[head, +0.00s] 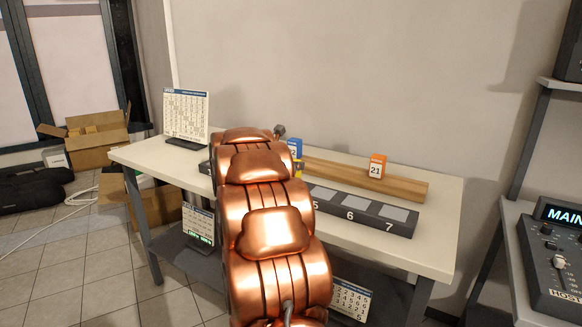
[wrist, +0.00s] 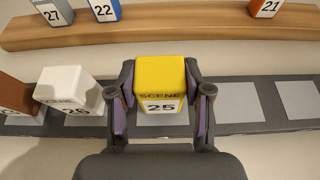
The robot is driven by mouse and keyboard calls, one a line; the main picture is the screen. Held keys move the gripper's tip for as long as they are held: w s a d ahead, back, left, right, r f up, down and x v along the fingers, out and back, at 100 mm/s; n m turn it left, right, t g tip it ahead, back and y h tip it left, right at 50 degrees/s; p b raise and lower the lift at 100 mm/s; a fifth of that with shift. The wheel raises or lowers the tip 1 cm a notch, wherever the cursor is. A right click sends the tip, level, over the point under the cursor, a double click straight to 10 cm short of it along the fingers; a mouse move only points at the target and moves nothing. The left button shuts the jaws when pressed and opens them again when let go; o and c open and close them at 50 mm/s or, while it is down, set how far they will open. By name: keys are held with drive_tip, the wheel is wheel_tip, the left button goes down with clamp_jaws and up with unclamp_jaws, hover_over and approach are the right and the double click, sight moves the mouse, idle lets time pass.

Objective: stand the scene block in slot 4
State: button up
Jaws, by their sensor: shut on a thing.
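My gripper (wrist: 160,97) is shut on a yellow block (wrist: 160,72) labelled SCENE 25, one finger on each side. The block is upright over a grey pad (wrist: 163,119) of the dark slot rack (wrist: 268,117); I cannot tell whether its base touches. That slot's number is hidden in the wrist view. The rack (head: 398,228) there shows numbers 5, 6 and 7 with bare pads.
A white block (wrist: 70,88) labelled 26 stands tilted-looking left of my gripper, with a brown block (wrist: 18,92) beyond. Behind, a wooden rail (head: 400,184) holds an orange block 21 (head: 377,166), a blue block 22 (head: 295,147) and a grey block 27 (wrist: 52,12). A calendar board (head: 187,115) stands at left.

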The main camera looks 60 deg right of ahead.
drive_tip(key=shift+f, duration=0.25)
drive_tip(key=shift+f, duration=0.15)
drive_tip(key=o, duration=1.2)
drive_tip(key=shift+r, duration=0.25)
drive_tip(key=shift+a, duration=0.35)
drive_tip(key=b+v, duration=0.1)
drive_tip(key=v, duration=1)
drive_tip(key=shift+a+r, duration=0.1)
